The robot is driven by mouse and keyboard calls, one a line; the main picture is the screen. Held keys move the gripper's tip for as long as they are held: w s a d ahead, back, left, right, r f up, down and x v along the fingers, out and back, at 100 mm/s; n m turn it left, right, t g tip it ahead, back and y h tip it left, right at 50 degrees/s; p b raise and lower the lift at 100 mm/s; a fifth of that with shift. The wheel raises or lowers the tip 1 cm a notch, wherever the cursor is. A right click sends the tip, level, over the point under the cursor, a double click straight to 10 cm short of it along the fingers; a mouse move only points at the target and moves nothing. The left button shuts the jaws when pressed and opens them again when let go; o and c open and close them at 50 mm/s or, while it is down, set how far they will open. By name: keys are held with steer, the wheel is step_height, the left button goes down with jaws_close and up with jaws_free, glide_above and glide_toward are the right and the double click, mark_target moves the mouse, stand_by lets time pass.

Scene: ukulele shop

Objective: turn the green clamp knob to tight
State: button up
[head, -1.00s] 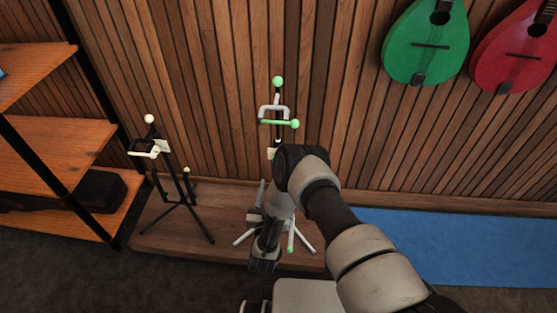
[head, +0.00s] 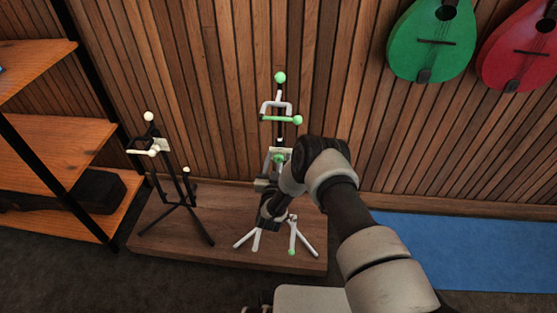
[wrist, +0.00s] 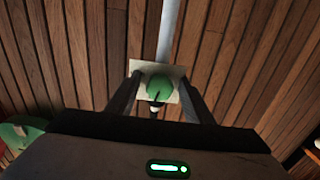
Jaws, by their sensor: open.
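The green clamp knob (wrist: 160,88) is round and sits in front of a pale plate (wrist: 174,73) in the wrist view. It also shows as a small green spot in the head view (head: 279,158), on the green-and-white stand (head: 268,104). My gripper (wrist: 160,80) is open, with one finger on each side of the knob. I cannot tell whether either finger touches it. Any tight or loose marking is not readable.
A black stand with cream tips (head: 170,185) is to the left on the same wooden platform (head: 165,240). Shelves (head: 60,155) are at far left. Green (head: 420,60) and red (head: 520,65) instruments hang on the slatted wall. A blue mat (head: 450,250) lies at right.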

steer(key=shift+c, duration=0.4)
steer(key=c, duration=0.9)
steer(key=shift+m, duration=0.8)
steer(key=shift+c, duration=0.2)
steer(key=o, duration=1)
steer(key=shift+s, duration=0.1)
steer(key=s+p, duration=0.1)
steer(key=s, duration=0.4)
steer(key=s+p, duration=0.1)
steer(key=s, duration=0.5)
steer(key=s+p, duration=0.2)
steer(key=s, duration=0.4)
steer(key=shift+s+a, duration=0.2)
steer(key=shift+a, duration=0.15)
